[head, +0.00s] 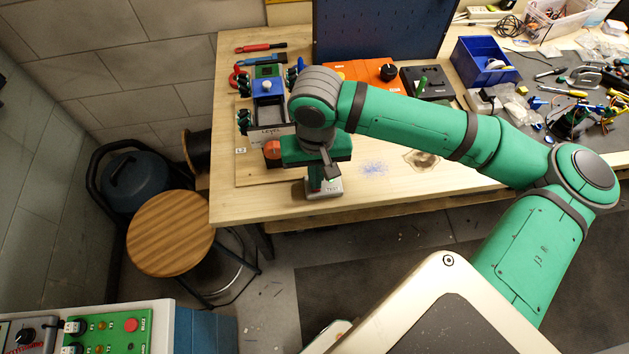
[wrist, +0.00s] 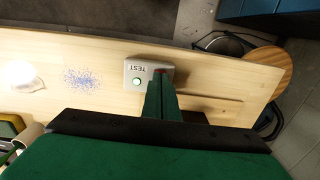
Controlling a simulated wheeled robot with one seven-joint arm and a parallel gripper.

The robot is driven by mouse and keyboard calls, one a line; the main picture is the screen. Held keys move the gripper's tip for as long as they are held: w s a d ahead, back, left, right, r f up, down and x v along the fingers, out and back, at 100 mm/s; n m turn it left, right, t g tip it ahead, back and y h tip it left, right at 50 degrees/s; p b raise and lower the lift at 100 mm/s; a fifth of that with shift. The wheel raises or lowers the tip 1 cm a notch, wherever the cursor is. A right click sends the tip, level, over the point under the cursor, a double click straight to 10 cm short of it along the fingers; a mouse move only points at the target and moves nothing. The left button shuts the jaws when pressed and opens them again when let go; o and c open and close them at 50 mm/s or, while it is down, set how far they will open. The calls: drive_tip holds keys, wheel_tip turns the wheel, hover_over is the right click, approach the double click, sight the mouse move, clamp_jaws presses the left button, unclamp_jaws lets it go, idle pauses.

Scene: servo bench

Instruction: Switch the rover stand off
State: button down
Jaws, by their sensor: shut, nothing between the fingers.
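A small grey box marked TEST (head: 329,188) sits at the bench's front edge. In the wrist view the TEST box (wrist: 136,68) carries a round green button or lamp (wrist: 137,81) that looks lit. My gripper (head: 315,184) is shut and empty, pointing down at the box. In the wrist view its fingertips (wrist: 160,78) overlap the box beside the green button; I cannot tell whether they touch. Behind my gripper stands a small wheeled rover (head: 268,88) with a plate marked LEVEL (head: 270,133) and an orange-red knob (head: 272,149). My arm partly hides this area.
An orange box with a black knob (head: 388,72) and a dark box with a green lever (head: 422,83) stand behind my arm. A blue bin (head: 484,62) and loose tools lie farther right. A round wooden stool (head: 170,232) stands left of the bench.

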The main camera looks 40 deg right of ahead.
drive_tip(key=shift+w+r, duration=0.1)
drive_tip(key=shift+r, duration=0.5)
drive_tip(key=shift+d+r, duration=0.1)
drive_tip(key=shift+r, duration=0.8)
wheel_tip(320, 180, up, 3)
drive_tip(key=shift+r, duration=0.1)
